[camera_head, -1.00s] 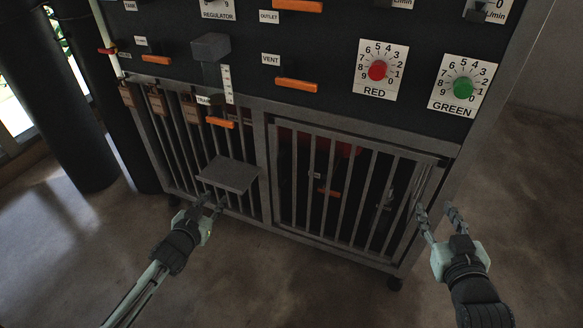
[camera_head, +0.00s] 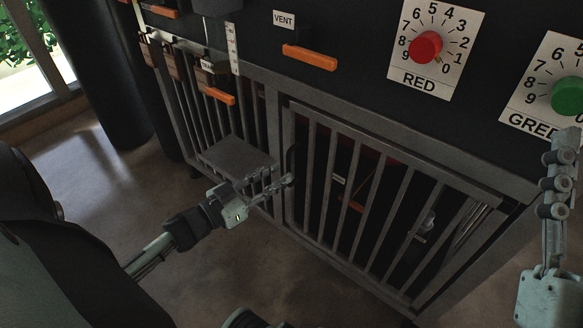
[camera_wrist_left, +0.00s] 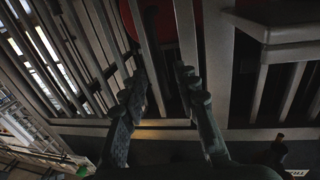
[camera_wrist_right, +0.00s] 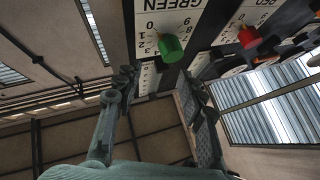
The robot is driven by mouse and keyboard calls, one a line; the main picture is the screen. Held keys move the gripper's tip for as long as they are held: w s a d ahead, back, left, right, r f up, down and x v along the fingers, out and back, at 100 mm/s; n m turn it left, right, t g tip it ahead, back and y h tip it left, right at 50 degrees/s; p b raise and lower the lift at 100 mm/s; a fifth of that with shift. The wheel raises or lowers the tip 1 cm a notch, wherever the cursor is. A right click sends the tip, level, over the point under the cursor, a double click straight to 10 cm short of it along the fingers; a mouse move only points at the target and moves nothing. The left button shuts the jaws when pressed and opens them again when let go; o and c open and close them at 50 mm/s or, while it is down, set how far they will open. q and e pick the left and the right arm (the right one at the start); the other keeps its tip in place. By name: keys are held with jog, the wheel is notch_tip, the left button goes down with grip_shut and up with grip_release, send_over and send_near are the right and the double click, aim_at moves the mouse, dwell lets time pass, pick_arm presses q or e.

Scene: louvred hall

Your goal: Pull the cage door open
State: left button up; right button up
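The cage door (camera_head: 396,152) is a grey barred panel low on the dark cabinet. It looks closed or nearly so at its left edge. A dark upright handle (camera_head: 290,162) shows near that edge. My left gripper (camera_head: 285,181) is at the door's left edge, by the handle. In the left wrist view its fingers (camera_wrist_left: 165,80) are apart, with a bar passing between or just behind them; contact cannot be told. My right gripper (camera_head: 562,165) is at the far right, fingers pointing up. The right wrist view shows its fingers (camera_wrist_right: 160,85) apart and empty, facing the dials.
A grey ledge (camera_head: 236,158) juts out left of the door, close to my left gripper. Orange levers (camera_head: 310,57), a red dial (camera_head: 425,47) and a green dial (camera_head: 567,96) are above. The floor (camera_head: 230,275) in front is clear.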

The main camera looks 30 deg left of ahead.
aim_at(288, 168)
pick_arm(q)
jog(key=shift+x, duration=2.15)
grip_shut()
